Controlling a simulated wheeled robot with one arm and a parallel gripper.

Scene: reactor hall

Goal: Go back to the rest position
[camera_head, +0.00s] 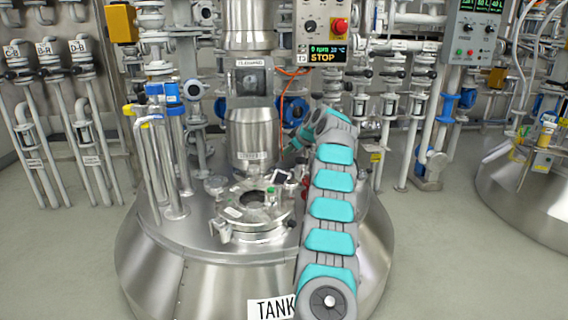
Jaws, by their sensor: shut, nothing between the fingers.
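My arm, with grey and teal links, reaches from the bottom of the picture up over the right side of the steel tank (215,285). Its far end bends left and down. My gripper (285,153) is small and partly hidden there, to the right of the steel motor housing (252,140). It is shut and appears empty, above the back right of the tank top. The round manhole (250,205) on the tank top lies in front and to the left of it. My arm covers part of the tank's right side and its "TANK" label (271,308).
A control box with a red button (339,25) and a "STOP" display (325,55) hangs behind my arm. Upright pipes with blue fittings (172,93) stand on the tank's left. Another tank (525,190) is at right. Grey floor (440,260) is clear between the tanks.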

